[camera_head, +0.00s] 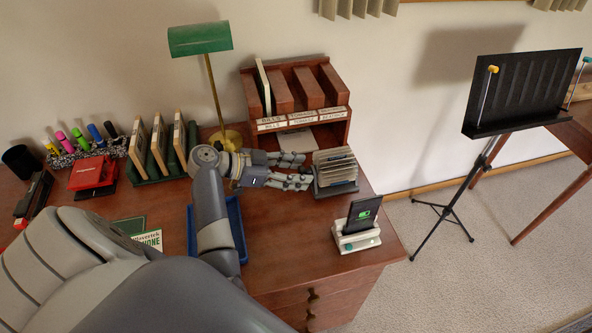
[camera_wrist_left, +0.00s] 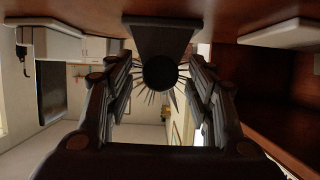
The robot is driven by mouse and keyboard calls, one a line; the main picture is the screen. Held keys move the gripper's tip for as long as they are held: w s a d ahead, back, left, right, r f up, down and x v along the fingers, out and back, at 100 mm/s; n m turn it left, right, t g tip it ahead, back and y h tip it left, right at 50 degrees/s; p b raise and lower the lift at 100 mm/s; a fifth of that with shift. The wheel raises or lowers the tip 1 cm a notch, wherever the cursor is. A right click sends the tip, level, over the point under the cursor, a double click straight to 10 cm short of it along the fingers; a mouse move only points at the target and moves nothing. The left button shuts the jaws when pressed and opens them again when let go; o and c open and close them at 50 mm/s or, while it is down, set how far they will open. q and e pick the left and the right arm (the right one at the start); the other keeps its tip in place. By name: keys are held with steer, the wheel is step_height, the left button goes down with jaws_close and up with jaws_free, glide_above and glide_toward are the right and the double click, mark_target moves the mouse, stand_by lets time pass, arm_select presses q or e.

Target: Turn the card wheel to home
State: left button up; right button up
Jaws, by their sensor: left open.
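The card wheel (camera_head: 336,163), a dark stand with a fan of pale cards, stands on the desk in front of the wooden organizer. In the left wrist view it shows end-on as a dark round knob (camera_wrist_left: 160,73) with cards radiating around it. My left gripper (camera_head: 308,170) is open, just to the left of the wheel, its fingers pointing at it. In the left wrist view the knob appears between the two fingers; I cannot tell whether they touch it. My right gripper is not in view.
The wooden organizer (camera_head: 312,75) stands behind the wheel. A phone on a white dock (camera_head: 357,236) is at the front right. A blue tray (camera_head: 235,222) lies partly under my arm. The green lamp (camera_head: 201,39) stands behind my wrist. The desk's right edge is near.

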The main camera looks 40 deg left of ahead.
arm_select(q)
steer(key=c, duration=1.1)
steer(key=shift+o, duration=0.2)
steer(key=shift+n, duration=0.3)
steer(key=shift+w+a+n+g+h+p, duration=0.1)
steer(key=shift+a+n+g+h+p, duration=0.1)
steer(key=shift+n+g+h+p, duration=0.5)
steer(key=n+h, duration=0.1)
steer(key=n, duration=0.2)
steer(key=shift+w+a+f+g+h, duration=0.1)
steer(key=shift+g+h, duration=0.2)
steer(key=shift+h, duration=0.1)
steer(key=n+h, duration=0.1)
steer(key=n, duration=0.1)
steer(key=n+h+b, duration=0.1)
steer(key=n, duration=0.1)
steer(key=shift+w+a+f, duration=0.1)
steer(key=shift+w+f, duration=0.05)
steer(key=shift+f, duration=0.05)
steer(key=n+h+b, duration=0.1)
steer(key=n+h, duration=0.1)
steer(key=n, duration=0.2)
steer(key=shift+f, duration=0.1)
steer(key=shift+n, duration=0.4)
